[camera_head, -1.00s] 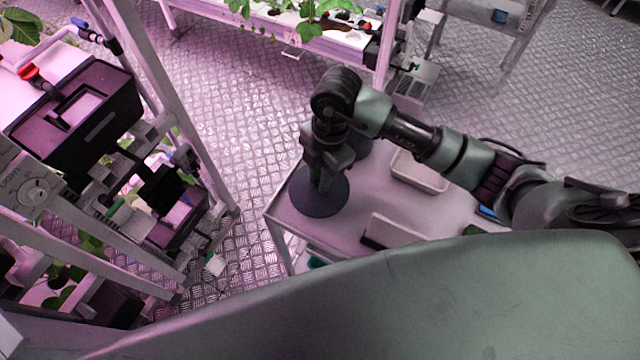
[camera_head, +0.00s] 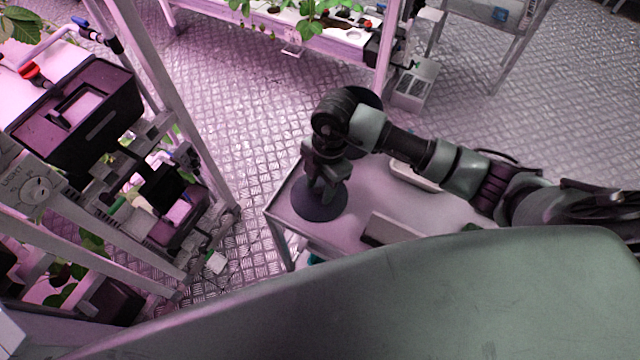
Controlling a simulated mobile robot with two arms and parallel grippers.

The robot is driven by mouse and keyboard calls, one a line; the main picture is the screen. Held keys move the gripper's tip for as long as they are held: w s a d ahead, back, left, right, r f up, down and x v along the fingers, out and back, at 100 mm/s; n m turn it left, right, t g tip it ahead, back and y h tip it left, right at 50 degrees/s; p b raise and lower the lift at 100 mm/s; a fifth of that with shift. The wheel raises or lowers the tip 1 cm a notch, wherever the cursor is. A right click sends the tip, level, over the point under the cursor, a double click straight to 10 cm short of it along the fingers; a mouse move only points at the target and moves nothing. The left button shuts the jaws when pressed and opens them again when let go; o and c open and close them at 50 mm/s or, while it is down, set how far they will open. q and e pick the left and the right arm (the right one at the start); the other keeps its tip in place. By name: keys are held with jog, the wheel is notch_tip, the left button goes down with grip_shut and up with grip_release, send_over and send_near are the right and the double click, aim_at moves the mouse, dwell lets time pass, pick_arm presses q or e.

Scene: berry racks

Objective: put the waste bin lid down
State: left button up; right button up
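The waste bin lid (camera_head: 308,210) is a dark round disc over the far left end of the grey table (camera_head: 280,200). My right gripper (camera_head: 324,192) points down at the lid's middle and appears shut on it. The lid looks about level. I cannot tell whether its underside touches the tabletop. A dark rounded shape (camera_head: 370,98) shows partly behind my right wrist; I cannot tell what it is. My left gripper is out of view.
A pale tray (camera_head: 412,177) on the table is partly covered by my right arm. A box-like item (camera_head: 380,230) sits at the table's near side. A plant rack (camera_head: 180,110) stands close on the left. Patterned metal floor (camera_head: 240,110) lies open behind the table.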

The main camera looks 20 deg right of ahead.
jog(key=shift+r, duration=0.1)
notch_tip(320, 180, up, 12)
jog(key=d+b, duration=0.1)
jog(key=b, duration=0.1)
jog(key=shift+w+d, duration=0.3)
jog(key=shift+d, duration=0.05)
dwell(0.3)
